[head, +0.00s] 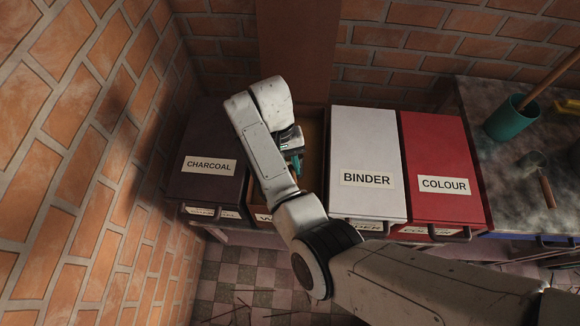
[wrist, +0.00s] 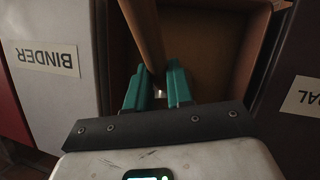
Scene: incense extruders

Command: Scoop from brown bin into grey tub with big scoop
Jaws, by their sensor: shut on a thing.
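The brown bin (head: 313,128) stands open between the charcoal and binder bins. My arm covers much of it in the head view. My gripper (head: 297,165) is over the bin, with its teal fingers pointing down. In the wrist view my gripper (wrist: 158,88) is shut on a brown wooden handle (wrist: 142,32), which I take to be the big scoop's. The handle slants up out of the picture, and the scoop's bowl is hidden. The bin's inner walls (wrist: 215,12) show beyond the fingers. I cannot make out a grey tub in either view.
Closed bins flank the brown one: dark charcoal (head: 205,140) on the left, white binder (head: 366,135) and red colour (head: 435,140) on the right. A worktop (head: 490,85) at right holds a teal pot (head: 510,120) and a small wooden-handled tool (head: 547,191). Brick walls close the left and back.

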